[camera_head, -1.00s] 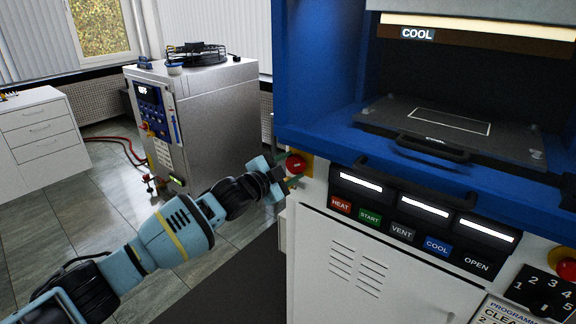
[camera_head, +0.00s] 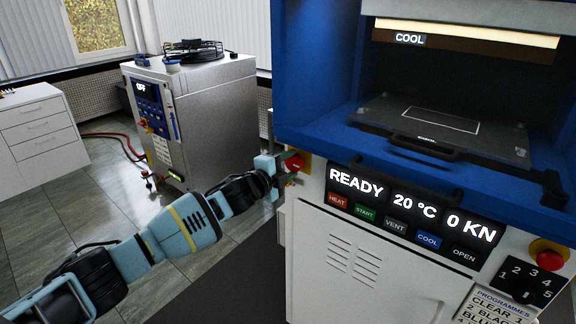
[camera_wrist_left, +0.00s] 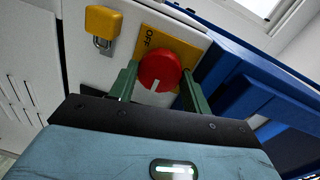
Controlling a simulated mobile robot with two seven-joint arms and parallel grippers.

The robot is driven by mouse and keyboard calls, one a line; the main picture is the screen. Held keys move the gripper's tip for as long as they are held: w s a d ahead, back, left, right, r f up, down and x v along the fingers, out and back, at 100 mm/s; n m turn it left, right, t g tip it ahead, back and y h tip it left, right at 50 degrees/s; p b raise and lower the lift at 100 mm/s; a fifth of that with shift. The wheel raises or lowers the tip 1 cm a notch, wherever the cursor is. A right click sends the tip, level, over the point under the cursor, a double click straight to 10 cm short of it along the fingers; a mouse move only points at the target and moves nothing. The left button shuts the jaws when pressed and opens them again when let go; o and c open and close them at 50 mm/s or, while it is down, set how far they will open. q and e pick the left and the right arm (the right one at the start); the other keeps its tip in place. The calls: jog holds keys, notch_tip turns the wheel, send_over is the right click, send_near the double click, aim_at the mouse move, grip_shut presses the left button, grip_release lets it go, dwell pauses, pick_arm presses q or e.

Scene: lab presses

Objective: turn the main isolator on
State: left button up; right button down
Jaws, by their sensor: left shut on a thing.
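The main isolator is a round red knob (camera_head: 293,163) on a yellow plate at the front left corner of the blue and white press. In the left wrist view the red knob (camera_wrist_left: 160,70) carries a white pointer mark towards the bottom of the picture, and the yellow plate (camera_wrist_left: 188,48) reads OFF at its upper left. My left gripper (camera_head: 286,168) is shut on the knob, with a green finger on either side of it in the left wrist view (camera_wrist_left: 158,88). The fingertips are partly hidden. My right gripper is not in view.
The press display (camera_head: 402,205) reads READY, 20 °C and 0 KN. Another red button (camera_head: 547,255) sits at the right. A yellow padlock (camera_wrist_left: 103,22) hangs near the isolator. A grey cabinet (camera_head: 210,120) stands behind, its screen reading OFF. Floor (camera_head: 60,210) is open at left.

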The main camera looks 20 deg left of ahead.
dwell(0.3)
pick_arm(q)
jog(key=o, duration=1)
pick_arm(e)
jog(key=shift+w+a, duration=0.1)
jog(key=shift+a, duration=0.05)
pick_arm(q)
jog(key=shift+p+v, duration=0.45)
jog(key=shift+v, duration=3.45)
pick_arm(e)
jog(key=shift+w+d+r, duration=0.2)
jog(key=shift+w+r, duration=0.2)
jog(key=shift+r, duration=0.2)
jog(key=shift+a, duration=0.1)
